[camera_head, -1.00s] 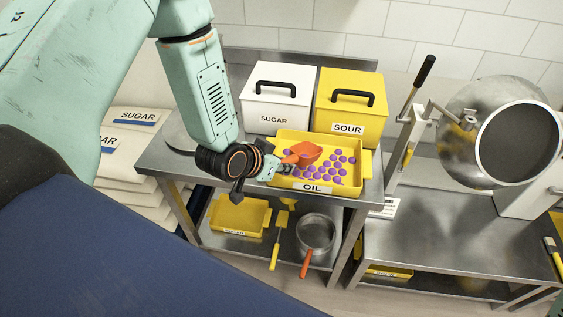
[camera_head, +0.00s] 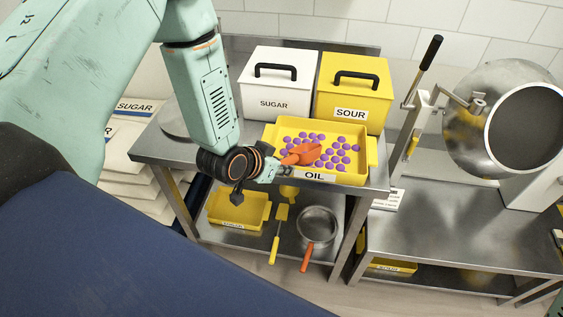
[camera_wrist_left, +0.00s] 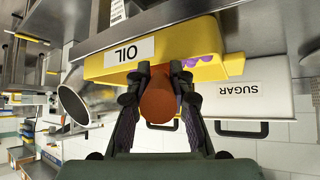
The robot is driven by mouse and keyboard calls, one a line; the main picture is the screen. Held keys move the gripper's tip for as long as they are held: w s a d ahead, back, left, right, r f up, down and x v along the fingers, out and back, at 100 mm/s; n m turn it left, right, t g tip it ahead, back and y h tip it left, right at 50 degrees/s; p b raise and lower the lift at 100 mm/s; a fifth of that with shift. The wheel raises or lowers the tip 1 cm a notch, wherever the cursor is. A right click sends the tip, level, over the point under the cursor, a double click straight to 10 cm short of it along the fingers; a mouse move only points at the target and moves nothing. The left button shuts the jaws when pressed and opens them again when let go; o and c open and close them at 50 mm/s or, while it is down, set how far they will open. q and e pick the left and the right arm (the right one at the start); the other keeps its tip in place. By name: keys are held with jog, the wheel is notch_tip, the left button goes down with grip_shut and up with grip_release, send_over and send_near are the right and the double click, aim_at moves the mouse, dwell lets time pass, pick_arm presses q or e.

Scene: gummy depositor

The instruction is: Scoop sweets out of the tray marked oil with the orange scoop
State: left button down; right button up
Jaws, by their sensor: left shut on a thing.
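The yellow tray marked OIL (camera_head: 350,178) sits on the metal table and holds several purple sweets (camera_head: 341,157). It also shows in the left wrist view (camera_wrist_left: 180,42), where the picture is turned over. My left gripper (camera_head: 281,168) is at the tray's front left and is shut on the orange scoop (camera_head: 302,154). The scoop's bowl reaches over the sweets inside the tray. In the left wrist view the scoop (camera_wrist_left: 158,100) shows between the two fingers. I cannot tell whether sweets lie in the scoop. My right gripper is not in view.
A white SUGAR box (camera_head: 274,105) and a yellow SOUR box (camera_head: 351,112) stand behind the tray. A steel drum (camera_head: 468,135) stands at the right. The shelf below holds a yellow tray (camera_head: 238,208) and a steel pan (camera_head: 317,224).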

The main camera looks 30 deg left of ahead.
pick_arm(q)
jog(key=b, duration=0.2)
send_near(299, 149)
jog(key=shift+w+d+f, duration=0.6)
jog(key=shift+w+d, duration=0.1)
jog(key=shift+d, duration=0.15)
jog(key=shift+w+d+f, duration=0.55)
jog(key=shift+w+d, duration=0.15)
jog(key=shift+d, duration=0.15)
dwell(0.4)
jog(key=shift+t, duration=0.5)
jog(key=shift+s+a+r+p, duration=0.1)
jog(key=shift+s+r+p, duration=0.1)
jog(key=shift+r+p, duration=0.6)
jog(key=shift+s+r+p, duration=0.25)
jog(key=shift+r+p, duration=0.05)
jog(key=shift+r, duration=1.05)
jog(key=shift+t+h, duration=0.4)
jog(key=shift+t, duration=0.5)
jog(key=r+p, duration=0.1)
jog(key=r, duration=0.1)
jog(key=s+r+p, duration=0.1)
jog(key=r, duration=0.2)
jog(key=shift+a+r, duration=0.15)
jog(key=shift+r, duration=0.05)
